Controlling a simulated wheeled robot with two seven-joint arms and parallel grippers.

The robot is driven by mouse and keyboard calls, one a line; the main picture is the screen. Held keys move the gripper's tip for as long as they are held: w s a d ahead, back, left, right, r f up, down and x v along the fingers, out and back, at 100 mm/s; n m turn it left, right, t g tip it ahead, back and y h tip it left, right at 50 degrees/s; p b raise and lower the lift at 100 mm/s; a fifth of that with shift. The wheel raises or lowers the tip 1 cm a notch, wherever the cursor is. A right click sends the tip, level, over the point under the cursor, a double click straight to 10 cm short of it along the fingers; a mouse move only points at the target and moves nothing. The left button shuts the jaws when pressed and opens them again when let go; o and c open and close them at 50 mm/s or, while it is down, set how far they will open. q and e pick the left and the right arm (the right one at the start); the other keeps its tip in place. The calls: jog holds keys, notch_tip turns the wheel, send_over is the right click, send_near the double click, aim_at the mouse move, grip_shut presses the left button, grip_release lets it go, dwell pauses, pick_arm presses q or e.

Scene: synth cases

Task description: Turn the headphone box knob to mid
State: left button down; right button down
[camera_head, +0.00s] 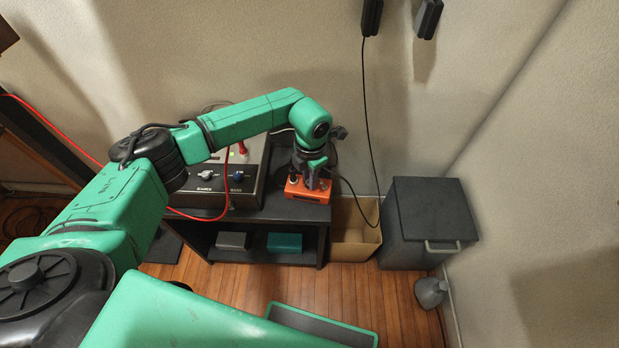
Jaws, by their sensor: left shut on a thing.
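The headphone box (307,195) is a small orange box at the right front of the dark shelf top. A small dark knob or socket with a light rim (293,179) shows on its left part. My left gripper (312,185) points down onto the right part of the box's top, with its fingers shut on a knob there. The fingers hide that knob, so its pointer cannot be read. My right gripper is not in view.
A larger grey device (243,183) with knobs and a red cable stands left of the orange box. A black cable hangs behind on the right. An open cardboard box (352,245) and a dark cabinet (427,212) stand to the right of the shelf.

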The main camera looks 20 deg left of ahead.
pick_arm(q)
jog(key=shift+m, duration=0.3)
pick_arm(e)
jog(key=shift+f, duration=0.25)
pick_arm(q)
jog(key=m+b, duration=0.2)
jog(key=m, duration=0.1)
jog(key=shift+f+m+b, duration=0.15)
jog(key=shift+m+b, duration=0.15)
jog(key=shift+m, duration=0.1)
jog(key=m+b, duration=0.2)
jog(key=m, duration=0.3)
jog(key=shift+m+b, duration=0.3)
jog(key=shift+m, duration=0.5)
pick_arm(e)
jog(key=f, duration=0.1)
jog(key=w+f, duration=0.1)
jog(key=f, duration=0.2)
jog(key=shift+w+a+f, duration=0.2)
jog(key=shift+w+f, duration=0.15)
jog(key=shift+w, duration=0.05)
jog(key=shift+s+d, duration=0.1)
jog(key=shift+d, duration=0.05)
